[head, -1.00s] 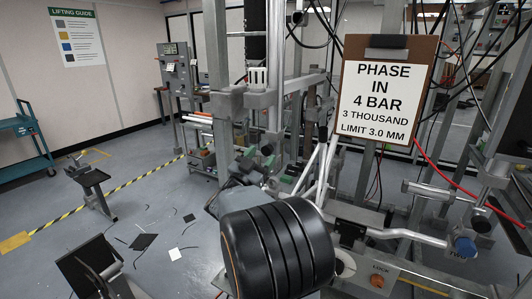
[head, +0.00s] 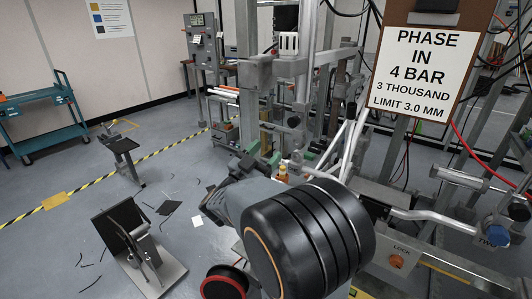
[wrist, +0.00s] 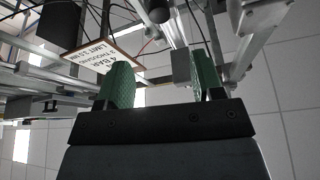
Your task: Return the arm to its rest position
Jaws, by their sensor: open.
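In the wrist view my gripper (wrist: 160,88) shows two green textured fingers standing well apart, with nothing between them. The wrist view looks upward at ceiling tiles and grey metal framework. In the head view my arm is a large dark ribbed joint with a grey link at the lower middle. It hides part of the floor and the rig's base.
A clipboard sign (head: 418,72) hangs on the test rig (head: 300,75) at the right. A knob marked LOCK (head: 397,261) sits low right. A teal cart (head: 42,113) stands far left.

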